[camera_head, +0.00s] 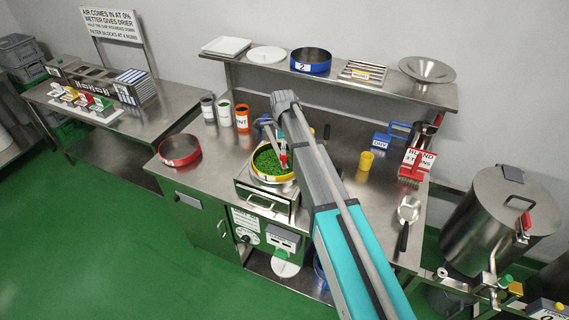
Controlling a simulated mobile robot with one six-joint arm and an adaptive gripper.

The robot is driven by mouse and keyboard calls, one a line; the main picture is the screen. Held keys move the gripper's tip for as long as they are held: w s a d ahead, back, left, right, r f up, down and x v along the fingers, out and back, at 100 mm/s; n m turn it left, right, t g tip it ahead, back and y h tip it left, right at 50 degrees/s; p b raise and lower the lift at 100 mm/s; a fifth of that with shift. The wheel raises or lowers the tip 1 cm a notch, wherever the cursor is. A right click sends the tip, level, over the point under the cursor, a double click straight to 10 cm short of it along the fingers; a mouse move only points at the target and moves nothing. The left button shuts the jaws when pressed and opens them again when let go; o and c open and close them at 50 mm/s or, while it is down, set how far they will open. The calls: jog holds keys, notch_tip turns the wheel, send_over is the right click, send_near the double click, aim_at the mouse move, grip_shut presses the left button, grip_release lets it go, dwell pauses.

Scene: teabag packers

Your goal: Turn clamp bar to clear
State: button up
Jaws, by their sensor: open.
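A round yellow-rimmed sieve (256,172) full of green material sits on a metal machine (268,202) in the middle of the steel bench. My arm reaches over the bench from the lower right. My gripper (281,150) is above the back right part of the sieve, small and partly hidden by my own arm. It is open, and I see nothing held in it. A small red and white piece shows at the right side of the sieve, close to my gripper. I cannot pick out the clamp bar clearly, nor tell whether my gripper touches it.
A red-rimmed sieve (180,151) lies left on the bench, with several labelled cups (225,113) behind. A yellow cup (366,160), a blue DRY container (381,141), a red-and-white BLEND sign (418,161) and a scoop (408,211) are right. A shelf (385,94) runs above.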

aim_at(284, 159)
jog(key=shift+f+b, duration=3.05)
jog(key=shift+f, duration=0.25)
